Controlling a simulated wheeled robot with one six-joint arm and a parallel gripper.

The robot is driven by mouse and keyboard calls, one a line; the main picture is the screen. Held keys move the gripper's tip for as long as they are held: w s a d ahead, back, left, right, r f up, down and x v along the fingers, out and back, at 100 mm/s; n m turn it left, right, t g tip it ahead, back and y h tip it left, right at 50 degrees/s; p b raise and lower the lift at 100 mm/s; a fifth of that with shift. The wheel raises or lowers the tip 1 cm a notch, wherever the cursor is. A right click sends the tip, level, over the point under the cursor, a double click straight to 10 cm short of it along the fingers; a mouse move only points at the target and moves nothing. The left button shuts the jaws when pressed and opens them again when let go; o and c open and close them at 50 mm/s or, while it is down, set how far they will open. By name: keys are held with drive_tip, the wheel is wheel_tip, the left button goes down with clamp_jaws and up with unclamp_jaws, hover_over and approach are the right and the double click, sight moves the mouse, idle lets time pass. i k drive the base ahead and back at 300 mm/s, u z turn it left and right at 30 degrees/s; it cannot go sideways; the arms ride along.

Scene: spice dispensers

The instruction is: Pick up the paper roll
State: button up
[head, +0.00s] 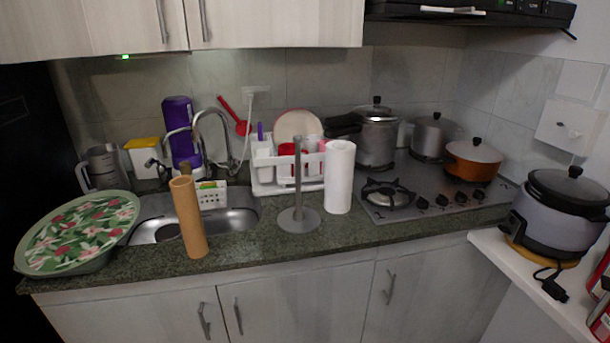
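A white paper roll (339,178) stands upright on the dark green counter, just left of the stove. A bare brown cardboard tube (189,218) stands upright near the counter's front edge, in front of the sink. A grey roll holder (299,219) with a round base and a thin upright post stands between them. The post is bare. The white roll is beside the holder, not on its post. My gripper is not in view.
A white dish rack (263,184) stands behind the holder and roll. A steel sink (228,214) is at left, with a floral-lidded bowl (84,228) beside it. The stove (434,193) holds several pots. The counter front (250,250) has free room.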

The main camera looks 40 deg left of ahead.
sight(341, 154)
drive_tip(key=u, duration=0.85)
drive_tip(key=i, duration=0.75)
drive_tip(key=u, duration=0.85)
